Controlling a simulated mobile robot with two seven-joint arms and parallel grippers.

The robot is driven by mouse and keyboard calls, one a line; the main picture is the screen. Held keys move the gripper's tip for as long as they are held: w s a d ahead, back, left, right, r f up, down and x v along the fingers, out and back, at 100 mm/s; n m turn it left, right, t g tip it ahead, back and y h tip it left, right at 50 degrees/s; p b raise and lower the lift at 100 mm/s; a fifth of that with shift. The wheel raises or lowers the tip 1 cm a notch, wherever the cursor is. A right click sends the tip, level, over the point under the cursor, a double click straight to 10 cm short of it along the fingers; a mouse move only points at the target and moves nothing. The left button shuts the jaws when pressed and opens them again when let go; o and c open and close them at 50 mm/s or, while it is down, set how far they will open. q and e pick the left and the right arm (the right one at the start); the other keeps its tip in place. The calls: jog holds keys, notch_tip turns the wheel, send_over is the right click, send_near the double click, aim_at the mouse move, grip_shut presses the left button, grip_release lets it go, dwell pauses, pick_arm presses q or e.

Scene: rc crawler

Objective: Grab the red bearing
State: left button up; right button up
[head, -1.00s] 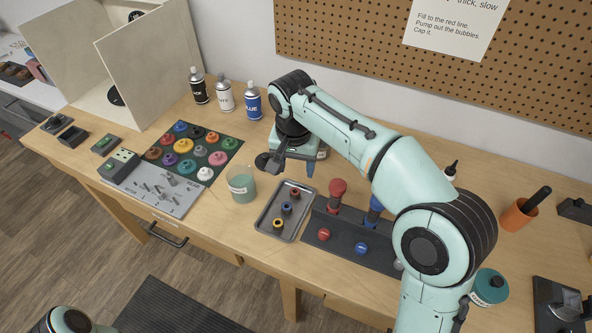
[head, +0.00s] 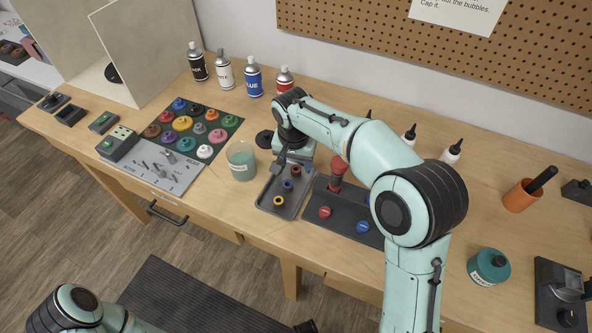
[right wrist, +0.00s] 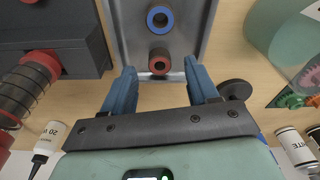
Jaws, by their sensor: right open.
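The red bearing (right wrist: 152,62) is a small dark-red ring on the grey tray (right wrist: 193,38), near the tray's back end. In the head view the red bearing (head: 297,170) shows beside my right gripper (head: 291,163). My right gripper (right wrist: 161,73) is open, its blue fingers on either side of the bearing's end of the tray. The ring appears between or just beyond the fingertips, not gripped; the height gap cannot be told. A blue bearing (head: 287,184) and a yellow bearing (head: 278,201) lie in line with it on the tray. My left gripper is not in view.
A cup of teal liquid (head: 241,163) stands left of the tray. A dark block with red and blue parts (head: 345,222) stands close on the right, with a red-topped damper (head: 338,172). Spray cans (head: 254,79) stand behind.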

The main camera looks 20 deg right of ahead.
aim_at(296, 169)
notch_tip(296, 169, down, 2)
jog(key=shift+w+d, duration=0.1)
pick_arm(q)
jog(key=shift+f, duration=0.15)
pick_arm(e)
jog(key=shift+c, duration=0.2)
grip_shut()
jog(key=shift+r, duration=0.1)
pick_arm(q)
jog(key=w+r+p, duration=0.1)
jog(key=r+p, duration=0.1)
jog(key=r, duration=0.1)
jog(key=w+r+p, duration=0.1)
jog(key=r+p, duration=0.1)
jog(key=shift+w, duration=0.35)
pick_arm(e)
notch_tip(296, 169, up, 20)
